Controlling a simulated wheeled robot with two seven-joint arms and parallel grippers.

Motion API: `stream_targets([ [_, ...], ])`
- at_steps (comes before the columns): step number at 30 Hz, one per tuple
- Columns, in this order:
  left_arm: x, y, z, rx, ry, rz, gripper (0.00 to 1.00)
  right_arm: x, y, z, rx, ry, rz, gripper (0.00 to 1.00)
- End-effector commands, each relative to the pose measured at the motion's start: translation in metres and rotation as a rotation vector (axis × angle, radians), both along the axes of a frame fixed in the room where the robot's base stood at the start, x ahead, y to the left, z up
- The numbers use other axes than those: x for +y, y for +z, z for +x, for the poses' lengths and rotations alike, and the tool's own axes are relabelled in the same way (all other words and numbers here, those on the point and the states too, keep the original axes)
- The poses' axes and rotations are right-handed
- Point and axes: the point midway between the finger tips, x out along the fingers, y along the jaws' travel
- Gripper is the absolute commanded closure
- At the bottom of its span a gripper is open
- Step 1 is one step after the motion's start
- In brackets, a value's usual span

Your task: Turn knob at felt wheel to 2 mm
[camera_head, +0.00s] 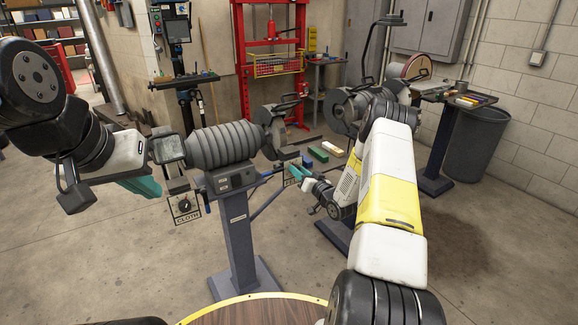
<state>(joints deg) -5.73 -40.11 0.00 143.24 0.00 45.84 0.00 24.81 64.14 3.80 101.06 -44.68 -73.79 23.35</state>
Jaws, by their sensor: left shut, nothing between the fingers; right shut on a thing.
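A grey ribbed polishing machine (222,146) stands on a pedestal, with wheel guards at both ends. At its left hangs a plate with a dial knob (184,205) labelled CLOTH. At its right end is the felt wheel's guard (277,133), with a small plate (281,186) below it. My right gripper (299,176) reaches this plate, its teal fingers shut on the felt-wheel knob, which they hide. The plate's scale is too small to read. My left gripper (143,186) is shut and empty, to the left of the CLOTH plate.
A second grinding machine (364,105) stands behind my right arm. Coloured bars (327,152) lie behind the felt-wheel side. A red press (271,50) stands at the back, and a grey bin (476,145) at the right. The front right floor is clear.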

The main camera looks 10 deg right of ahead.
Motion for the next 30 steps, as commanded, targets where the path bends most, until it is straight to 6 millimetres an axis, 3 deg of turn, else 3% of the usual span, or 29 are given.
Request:
stream_targets([
  [30,0.0,0.0,0.0,0.0,0.0,0.0,1.0,0.0052,-0.0002,-0.002,-0.315,0.0,-0.867,1.0],
])
